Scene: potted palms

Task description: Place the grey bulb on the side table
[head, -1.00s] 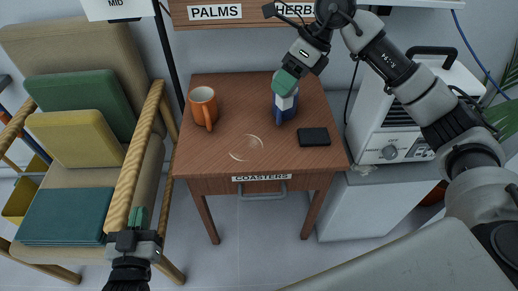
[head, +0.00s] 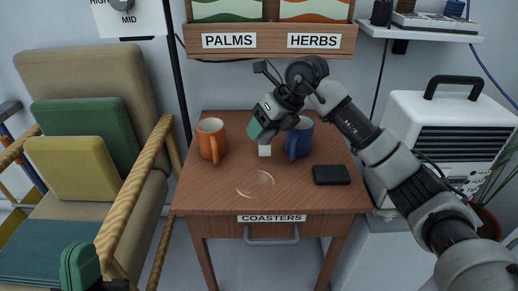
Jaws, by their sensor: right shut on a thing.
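The side table (head: 215,190) is a brown wooden table in the middle of the head view, with a drawer labelled COASTERS. My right gripper (head: 260,130), with green fingertips, is low over the back of the tabletop between the two mugs. It is shut on a small light grey piece, which I take to be the grey bulb (head: 265,148), showing below the fingertips. I cannot tell whether the bulb touches the tabletop. My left gripper (head: 80,266) is at the bottom left by the chair, its fingers seen too edge-on to judge.
An orange mug (head: 211,141) stands left of the bulb and a blue mug (head: 299,139) close on its right. A black flat object (head: 331,175) lies at the right. The tabletop's front is clear except for a pale ring mark (head: 255,184). A white heater (head: 448,130) stands right.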

